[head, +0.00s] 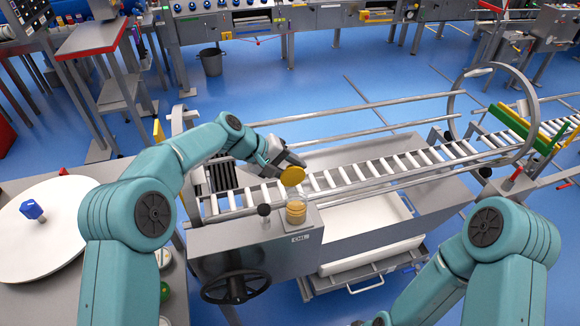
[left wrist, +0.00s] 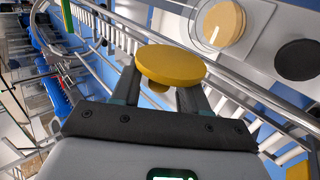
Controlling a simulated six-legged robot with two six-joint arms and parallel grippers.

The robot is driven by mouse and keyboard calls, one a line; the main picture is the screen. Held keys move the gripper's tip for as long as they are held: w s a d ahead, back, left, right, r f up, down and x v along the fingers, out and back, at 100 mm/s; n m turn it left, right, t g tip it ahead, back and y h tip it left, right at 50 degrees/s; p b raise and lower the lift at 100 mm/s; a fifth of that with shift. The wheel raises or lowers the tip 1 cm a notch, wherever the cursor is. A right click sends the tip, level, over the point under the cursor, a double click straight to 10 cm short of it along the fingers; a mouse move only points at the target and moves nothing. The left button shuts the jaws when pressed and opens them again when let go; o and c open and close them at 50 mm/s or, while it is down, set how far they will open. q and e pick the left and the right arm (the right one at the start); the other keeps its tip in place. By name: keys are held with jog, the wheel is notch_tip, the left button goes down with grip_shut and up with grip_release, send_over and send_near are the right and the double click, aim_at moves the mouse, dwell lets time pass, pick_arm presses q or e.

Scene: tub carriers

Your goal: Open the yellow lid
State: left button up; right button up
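The yellow lid (head: 292,176) is a round disc, held off the jar in my left gripper (head: 284,163). In the left wrist view the lid (left wrist: 170,65) sits across the fingertips and hides them, with a small yellow knob (left wrist: 156,87) between the fingers. The clear jar (head: 296,212) with amber contents stands upright on the grey machine top, just below the lid in the head view. Its open round top (left wrist: 222,22) shows beyond the lid in the left wrist view. My right arm is at the lower right; its fingers are out of view.
A black knob (head: 264,210) stands just left of the jar. A roller conveyor (head: 350,172) with metal rails runs behind it. A black handwheel (head: 236,287) is on the machine front. A round white table (head: 50,250) with a blue knob is at the left.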

pick_arm(q)
jog(key=b+v, duration=0.1)
jog(key=v, duration=1.5)
jog(key=shift+b, duration=0.4)
jog(key=shift+s, duration=0.2)
